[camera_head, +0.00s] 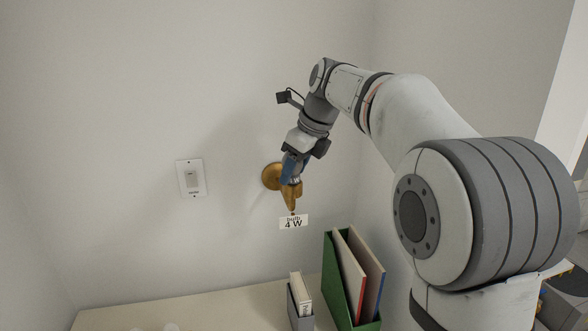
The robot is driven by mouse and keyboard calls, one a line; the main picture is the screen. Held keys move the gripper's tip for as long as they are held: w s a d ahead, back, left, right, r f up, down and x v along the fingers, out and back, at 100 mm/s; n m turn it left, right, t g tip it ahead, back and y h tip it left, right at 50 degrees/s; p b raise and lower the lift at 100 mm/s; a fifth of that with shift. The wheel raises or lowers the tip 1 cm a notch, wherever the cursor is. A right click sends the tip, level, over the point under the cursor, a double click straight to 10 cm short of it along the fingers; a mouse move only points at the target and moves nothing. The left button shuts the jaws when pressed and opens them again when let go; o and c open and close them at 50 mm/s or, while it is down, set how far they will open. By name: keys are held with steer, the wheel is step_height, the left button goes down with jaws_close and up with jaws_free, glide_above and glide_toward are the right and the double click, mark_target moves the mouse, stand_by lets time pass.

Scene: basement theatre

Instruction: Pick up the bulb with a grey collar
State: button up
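My gripper (292,172) is at a brass wall fixture (271,177), its blue fingers pointing down just above or at the fixture's cup. The fingers overlap the fixture, and I cannot tell whether they are apart, shut or holding something. A small greyish patch shows between the fingers and the cup, too small to identify. A white label (293,222) reading "bulb 4 W" is on the wall below the fixture. I cannot make out a bulb with a grey collar for certain. Two pale rounded tops (170,327) show at the bottom edge, mostly cut off.
A pale tabletop (225,309) runs along the wall below. On it stand a green file holder (338,285) with folders and a small grey holder (297,310) with white booklets. A wall switch (191,178) is left of the fixture. The wall between is clear.

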steer(key=c, duration=0.6)
